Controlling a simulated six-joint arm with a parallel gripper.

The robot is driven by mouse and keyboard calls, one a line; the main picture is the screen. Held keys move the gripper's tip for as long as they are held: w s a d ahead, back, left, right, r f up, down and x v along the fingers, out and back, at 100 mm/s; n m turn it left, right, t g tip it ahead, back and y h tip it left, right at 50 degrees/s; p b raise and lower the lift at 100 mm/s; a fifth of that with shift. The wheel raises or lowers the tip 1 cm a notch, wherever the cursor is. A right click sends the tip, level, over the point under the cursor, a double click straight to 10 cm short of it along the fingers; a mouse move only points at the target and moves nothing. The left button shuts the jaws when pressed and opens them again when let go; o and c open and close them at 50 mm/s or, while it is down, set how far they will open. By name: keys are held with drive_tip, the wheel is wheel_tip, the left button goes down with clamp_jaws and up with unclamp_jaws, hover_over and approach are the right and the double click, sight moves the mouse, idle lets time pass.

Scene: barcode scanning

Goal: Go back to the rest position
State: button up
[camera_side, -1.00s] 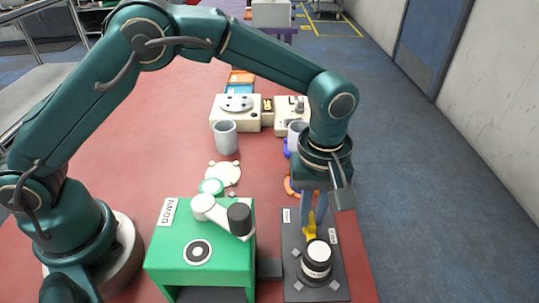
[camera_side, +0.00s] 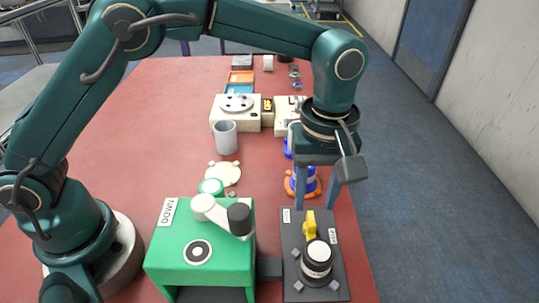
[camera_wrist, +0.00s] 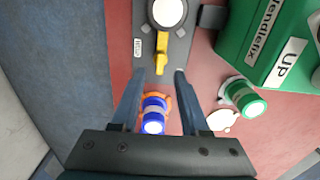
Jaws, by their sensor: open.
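My gripper (camera_side: 316,205) is open and empty, pointing down above the far end of a dark plate (camera_side: 296,236). It also shows in the wrist view (camera_wrist: 160,75), with its two blue-grey fingers apart. A yellow lever (camera_side: 310,224) stands on the plate, beyond a white-topped black cylinder (camera_side: 317,257). In the wrist view the yellow lever (camera_wrist: 162,52) lies just ahead of the fingertips and is not gripped. A blue and white item with an orange base (camera_wrist: 153,112) lies below, between the fingers in that view.
A green machine (camera_side: 225,260) with a white and dark head (camera_side: 221,213) stands left of the plate. A grey cup (camera_side: 225,137) and cream devices (camera_side: 235,110) stand farther back. The red table (camera_side: 120,130) is largely clear at left and back.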

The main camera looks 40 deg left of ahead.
drive_tip(key=shift+r, duration=0.35)
drive_tip(key=shift+a, duration=0.1)
drive_tip(key=s+a+r+t, duration=0.2)
drive_tip(key=a+r+t, duration=0.2)
drive_tip(key=a+r, duration=0.75)
drive_tip(key=s+a+f+m, duration=0.2)
drive_tip(key=s+m, duration=0.2)
drive_tip(key=s, duration=0.1)
drive_tip(key=s+a+f+m+t, duration=0.1)
drive_tip(key=s+a+m, duration=0.2)
drive_tip(key=s+m, duration=0.2)
drive_tip(key=shift+s+f+t, duration=0.3)
drive_tip(key=shift+s+f, duration=0.05)
drive_tip(key=shift+s, duration=0.45)
